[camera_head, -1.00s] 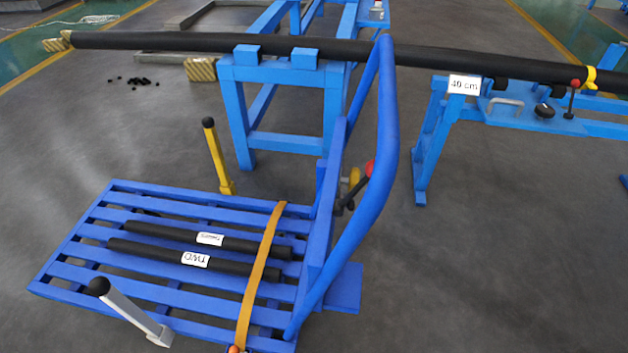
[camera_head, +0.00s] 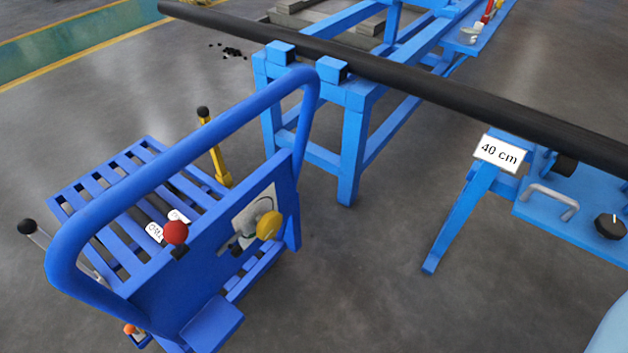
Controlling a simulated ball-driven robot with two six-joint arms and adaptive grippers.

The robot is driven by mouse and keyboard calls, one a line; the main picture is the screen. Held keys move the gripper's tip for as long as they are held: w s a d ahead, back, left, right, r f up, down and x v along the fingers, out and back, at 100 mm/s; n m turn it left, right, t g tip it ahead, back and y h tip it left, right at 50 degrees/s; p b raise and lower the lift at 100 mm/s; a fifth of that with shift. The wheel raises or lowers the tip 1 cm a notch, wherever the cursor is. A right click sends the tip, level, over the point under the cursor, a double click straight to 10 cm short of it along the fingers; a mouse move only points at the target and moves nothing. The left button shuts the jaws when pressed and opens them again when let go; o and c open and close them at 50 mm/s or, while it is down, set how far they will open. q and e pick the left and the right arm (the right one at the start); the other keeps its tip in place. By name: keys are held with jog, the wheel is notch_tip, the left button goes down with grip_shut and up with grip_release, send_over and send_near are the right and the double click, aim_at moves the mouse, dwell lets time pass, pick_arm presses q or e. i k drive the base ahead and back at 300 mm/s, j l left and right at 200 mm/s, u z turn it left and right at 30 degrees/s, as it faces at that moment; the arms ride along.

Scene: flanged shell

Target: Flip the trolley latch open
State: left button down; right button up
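The blue trolley (camera_head: 160,289) stands at the lower left, with its looped push handle (camera_head: 180,152) toward me. On its upright end panel are a red ball knob (camera_head: 176,232) on a dark stem and a yellow round knob (camera_head: 269,225) by a pale plate (camera_head: 252,212). I cannot tell which of these is the latch, or whether it is open or shut. Neither of my grippers is in view.
A long black pipe (camera_head: 420,88) lies across blue stands (camera_head: 352,140) behind the trolley. At right is a blue stand with a "40 cm" sign (camera_head: 499,152) and a grey handle (camera_head: 550,200). Grey floor (camera_head: 380,300) between the trolley and that stand is clear.

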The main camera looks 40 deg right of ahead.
aim_at(237, 251)
jog(key=k+l, duration=0.15)
jog(key=l, duration=0.2)
jog(key=k+l, duration=0.1)
jog(key=l, duration=0.25)
jog(key=k+l, duration=0.15)
jog(key=l, duration=0.15)
jog(key=k+l, duration=0.1)
jog(key=l, duration=0.25)
jog(key=k+l, duration=0.15)
jog(key=l, duration=0.2)
